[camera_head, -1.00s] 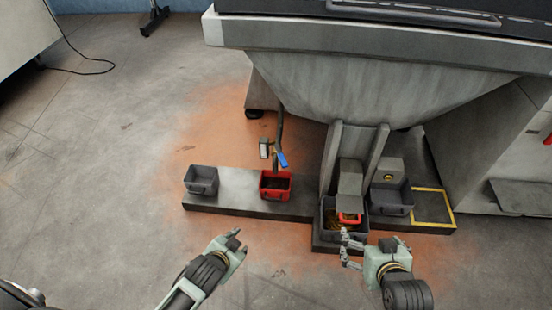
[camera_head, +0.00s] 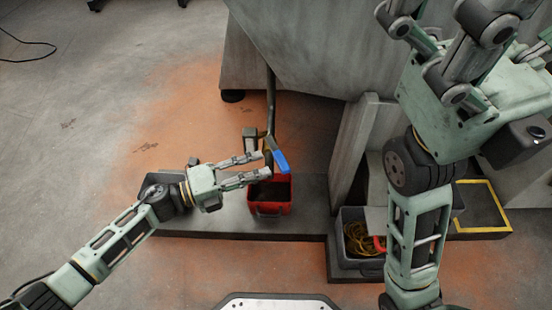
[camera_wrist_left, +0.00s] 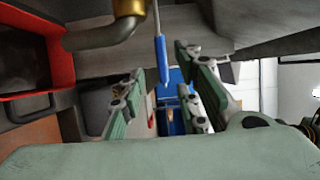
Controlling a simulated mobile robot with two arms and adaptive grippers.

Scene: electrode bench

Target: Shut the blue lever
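The blue lever (camera_head: 281,160) sits on a valve at the lower end of a dark pipe (camera_head: 271,95), above a red bin (camera_head: 270,208). It slants down to the right in the head view. My left gripper (camera_head: 263,164) is open, with its two fingers reaching right toward the lever. In the left wrist view the lever (camera_wrist_left: 162,58) hangs in line with the gap between the spread fingers (camera_wrist_left: 162,88). Whether a finger touches it cannot be told. My right gripper (camera_head: 470,40) is raised at upper right, its fingers spread and empty.
A dark bin with yellow material (camera_head: 362,262) is at lower right, partly behind my right arm. A concrete leg (camera_head: 352,150) rises right of the lever.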

